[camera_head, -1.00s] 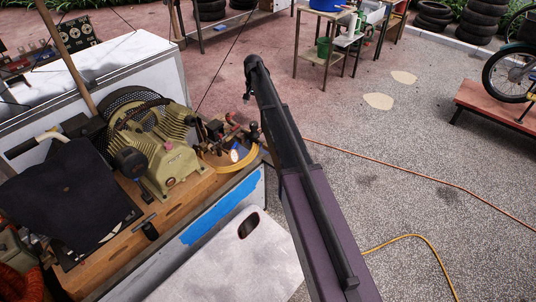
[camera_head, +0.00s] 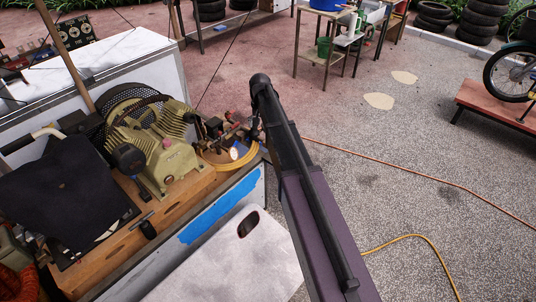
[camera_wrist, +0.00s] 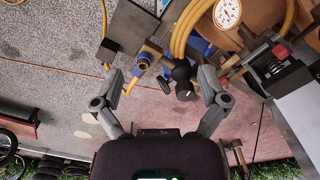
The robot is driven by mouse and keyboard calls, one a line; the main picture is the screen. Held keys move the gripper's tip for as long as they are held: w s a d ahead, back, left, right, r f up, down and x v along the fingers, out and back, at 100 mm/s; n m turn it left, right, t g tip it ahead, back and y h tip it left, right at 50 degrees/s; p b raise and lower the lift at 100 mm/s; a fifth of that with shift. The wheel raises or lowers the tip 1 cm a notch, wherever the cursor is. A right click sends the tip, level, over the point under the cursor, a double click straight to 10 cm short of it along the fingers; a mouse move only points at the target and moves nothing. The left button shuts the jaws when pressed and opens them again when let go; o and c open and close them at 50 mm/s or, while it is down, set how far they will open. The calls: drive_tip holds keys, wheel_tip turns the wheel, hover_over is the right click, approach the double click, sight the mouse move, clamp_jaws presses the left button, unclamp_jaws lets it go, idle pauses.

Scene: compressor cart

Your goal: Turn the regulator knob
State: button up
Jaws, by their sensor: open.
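A black knob-like part (camera_wrist: 182,73), seemingly the regulator knob, sits among brass and blue fittings in the wrist view. My gripper (camera_wrist: 158,76) is open, its two fingers spread wide. The black part lies between the fingertips in the picture, nearer the right one; I cannot tell whether they touch. A white gauge (camera_wrist: 227,13) shows at the top right, and also in the head view (camera_head: 234,153). In the head view, my arm hangs over the cart's right end, beside the fittings (camera_head: 217,127). The knob and my fingers cannot be made out there.
The beige compressor (camera_head: 165,150) stands on the cart left of the fittings. A coiled yellow hose (camera_wrist: 183,32) lies close by the black part. A block with a red part (camera_wrist: 280,53) is right of my right finger. The floor right of the cart is mostly clear, with hoses.

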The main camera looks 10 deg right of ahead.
drive_tip(key=s+f+n+b, duration=0.1)
drive_tip(key=s+f+b, duration=0.1)
drive_tip(key=s, duration=1.1)
drive_tip(key=shift+s+f+n, duration=0.15)
drive_tip(key=shift+s+n, duration=0.1)
drive_tip(key=shift+n, duration=0.05)
drive_tip(key=s+n, duration=0.1)
drive_tip(key=s, duration=1.4)
drive_tip(key=shift+s+n, duration=0.4)
drive_tip(key=shift+c, duration=0.2)
